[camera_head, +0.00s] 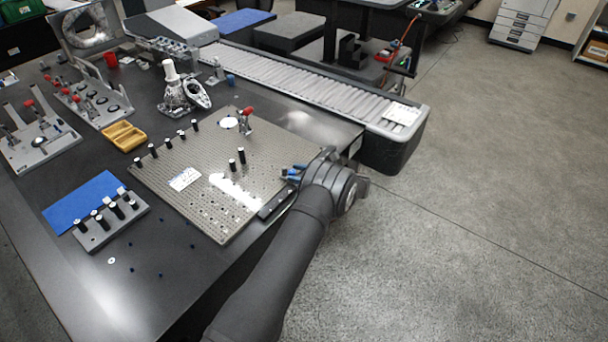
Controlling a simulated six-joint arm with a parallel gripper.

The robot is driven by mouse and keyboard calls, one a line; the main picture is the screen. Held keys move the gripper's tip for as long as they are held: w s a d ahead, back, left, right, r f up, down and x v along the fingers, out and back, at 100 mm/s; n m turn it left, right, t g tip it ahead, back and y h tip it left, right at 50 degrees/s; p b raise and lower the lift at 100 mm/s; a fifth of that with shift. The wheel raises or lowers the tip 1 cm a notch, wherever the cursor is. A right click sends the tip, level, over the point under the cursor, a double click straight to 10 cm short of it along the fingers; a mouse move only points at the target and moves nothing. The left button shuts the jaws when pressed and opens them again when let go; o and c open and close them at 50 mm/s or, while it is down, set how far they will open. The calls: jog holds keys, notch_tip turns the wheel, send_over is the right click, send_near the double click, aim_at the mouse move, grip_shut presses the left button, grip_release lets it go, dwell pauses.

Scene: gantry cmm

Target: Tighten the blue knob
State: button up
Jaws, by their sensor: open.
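My gripper (289,173) is at the right edge of the perforated fixture plate (205,205), reaching in from the right. It is open. Small blue parts (294,178) show at its fingertips. I cannot tell whether they belong to the fingers or to a blue knob between them. A small blue round piece (231,79) stands at the back of the table near the conveyor, apart from my gripper. I cannot tell whether it is a knob.
Two black posts (237,160) and a red-handled clamp (246,121) stand on the plate, left of my gripper. A yellow tray (124,136), a blue mat (83,201) and a block with black pins (110,220) lie farther left. A roller conveyor (300,83) runs behind.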

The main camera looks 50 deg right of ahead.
jog(key=v, duration=1.7)
jog(key=shift+s, duration=0.2)
jog(key=shift+w, duration=0.1)
jog(key=x, duration=1.7)
jog(key=shift+w, duration=0.15)
jog(key=shift+w+a, duration=0.1)
jog(key=shift+w, duration=0.1)
jog(key=shift+s+m+h, duration=0.3)
jog(key=shift+m+h, duration=0.2)
jog(key=shift+h, duration=0.3)
jog(key=shift+a+m+h, duration=0.25)
jog(key=shift+m+h, duration=0.8)
jog(key=shift+h, duration=0.6)
jog(key=shift+a+m+h, duration=0.25)
jog(key=shift+m+h, duration=0.85)
jog(key=shift+h, duration=0.5)
jog(key=shift+a+m+h, duration=0.25)
jog(key=shift+m+h, duration=0.8)
jog(key=shift+h, duration=0.6)
jog(key=v, duration=0.9)
jog(key=shift+s+a+f, duration=0.1)
jog(key=shift+s+a, duration=0.05)
jog(key=shift+c, duration=0.3)
